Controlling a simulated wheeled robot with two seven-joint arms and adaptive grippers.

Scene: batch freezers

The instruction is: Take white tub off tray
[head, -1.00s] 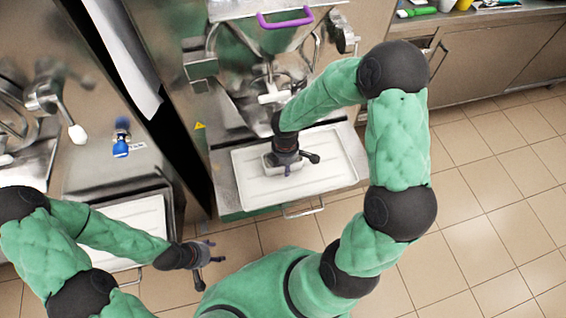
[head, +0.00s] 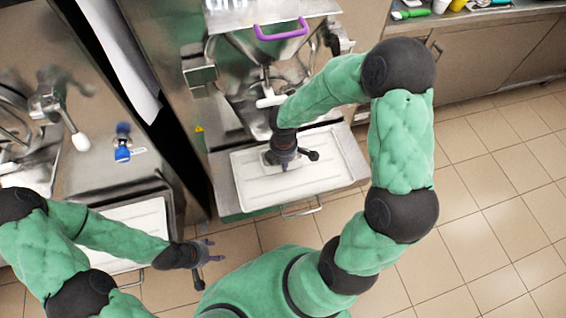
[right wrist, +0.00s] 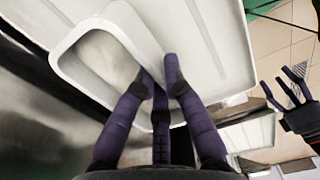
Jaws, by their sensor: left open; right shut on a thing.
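The white tub (right wrist: 88,45) is open-topped and fills the upper middle of the right wrist view. In the head view it is mostly hidden under my right gripper (head: 284,158). The right gripper's fingers (right wrist: 160,78) are shut on the tub's near right wall at the rim. The white tray (head: 240,192) lies on the shelf in front of the middle freezer, with the tub over its upper middle; I cannot tell whether they touch. My left gripper (head: 208,252) is open and empty, left of and below the tray; it also shows in the right wrist view (right wrist: 284,92).
The freezer with a purple handle (head: 282,28) stands right behind the tray, its white spout part (head: 270,101) close to my right wrist. A second white tray (head: 138,222) lies at left under another freezer. Tiled floor is open at right.

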